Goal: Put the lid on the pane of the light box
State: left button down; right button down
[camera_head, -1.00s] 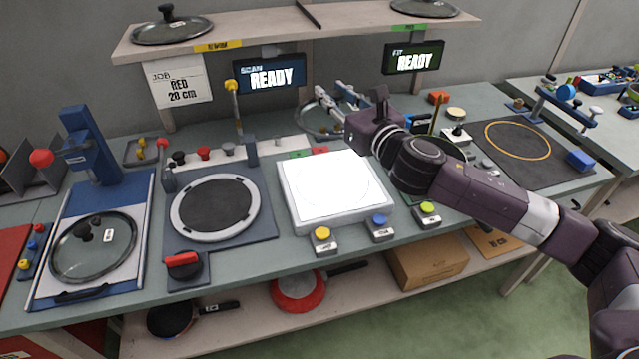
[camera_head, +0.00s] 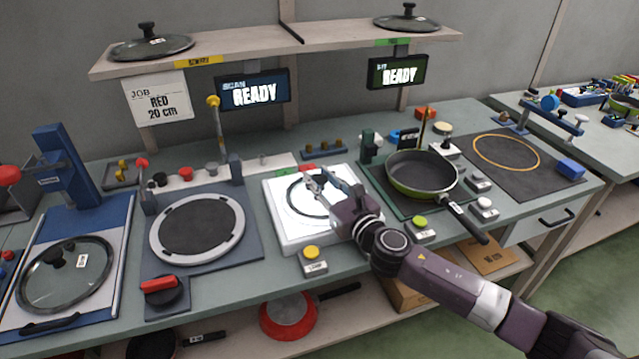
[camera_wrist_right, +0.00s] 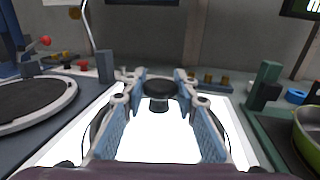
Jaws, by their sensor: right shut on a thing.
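The light box (camera_head: 272,217) stands mid-bench with a bright white pane. My right gripper (camera_head: 322,178) is above it, shut on the black knob (camera_wrist_right: 159,88) of a clear glass lid. The lid's dark rim (camera_head: 290,197) shows over the pane in the head view, partly hidden by the gripper. In the wrist view, the fingers flank the knob and the rim curves out on both sides over the white pane (camera_wrist_right: 158,148). I cannot tell whether the lid touches the pane or hangs just above it. My left gripper is not in view.
A green pan (camera_head: 420,172) sits right of the light box, its handle pointing front right. A round dark plate (camera_head: 197,227) lies to the left. A yellow button (camera_head: 312,253) stands in front. Another glass lid (camera_head: 62,275) lies far left; two more sit on the shelf (camera_head: 270,45).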

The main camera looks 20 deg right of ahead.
aim_at(324, 184)
jog(key=shift+f, duration=0.1)
jog(key=shift+f, duration=0.2)
jog(key=c, duration=1.5)
grip_release()
jog(key=shift+c, duration=0.2)
jog(key=shift+r, duration=0.25)
jog(key=shift+s+f, duration=0.15)
jog(key=shift+s, duration=0.2)
jog(key=shift+v, duration=3.4)
jog(key=shift+d, duration=0.1)
